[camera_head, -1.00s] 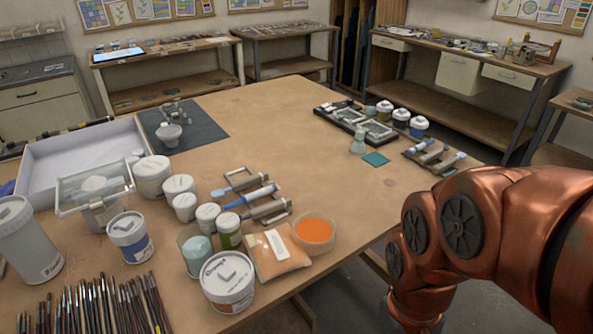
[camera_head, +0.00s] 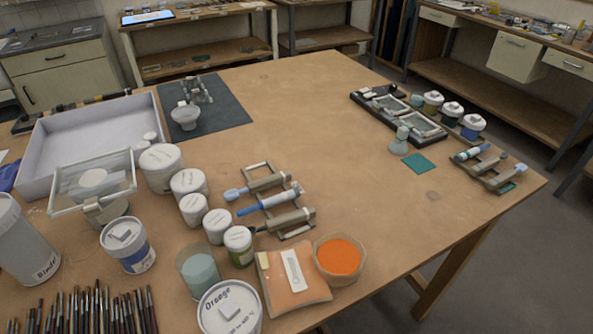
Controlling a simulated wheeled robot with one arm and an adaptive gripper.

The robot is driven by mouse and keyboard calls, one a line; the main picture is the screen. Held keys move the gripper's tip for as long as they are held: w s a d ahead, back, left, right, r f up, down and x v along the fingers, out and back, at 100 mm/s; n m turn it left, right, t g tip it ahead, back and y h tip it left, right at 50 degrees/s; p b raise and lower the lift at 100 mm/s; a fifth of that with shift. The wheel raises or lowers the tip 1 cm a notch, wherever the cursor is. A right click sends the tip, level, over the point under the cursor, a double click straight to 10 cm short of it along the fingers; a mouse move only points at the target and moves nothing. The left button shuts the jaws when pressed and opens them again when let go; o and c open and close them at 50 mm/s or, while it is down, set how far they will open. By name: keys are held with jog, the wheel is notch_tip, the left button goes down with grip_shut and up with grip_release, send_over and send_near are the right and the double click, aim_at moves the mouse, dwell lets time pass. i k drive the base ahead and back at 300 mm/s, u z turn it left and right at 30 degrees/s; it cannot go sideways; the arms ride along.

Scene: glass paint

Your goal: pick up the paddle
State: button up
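I cannot tell for certain which tool is the paddle. A rack (camera_head: 255,166) in the middle of the table holds several handled tools lying side by side. One is a tool with a light blue rounded head (camera_head: 232,194), another has a blue and white handle (camera_head: 272,199), and a third is thick and grey-brown (camera_head: 285,221). A second rack (camera_head: 478,169) near the right table edge holds more handled tools, one with a pale blue head (camera_head: 519,169). My gripper is not in view.
Several white jars (camera_head: 189,185) stand left of the middle rack. An orange bowl (camera_head: 338,257) and an orange bag (camera_head: 292,277) lie in front of it. A glass bottle (camera_head: 399,141) and teal square (camera_head: 419,163) sit at right. The table's centre (camera_head: 340,175) is clear.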

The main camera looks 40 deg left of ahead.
aim_at(282, 177)
jog(key=i, duration=1)
jog(key=u, duration=3.55)
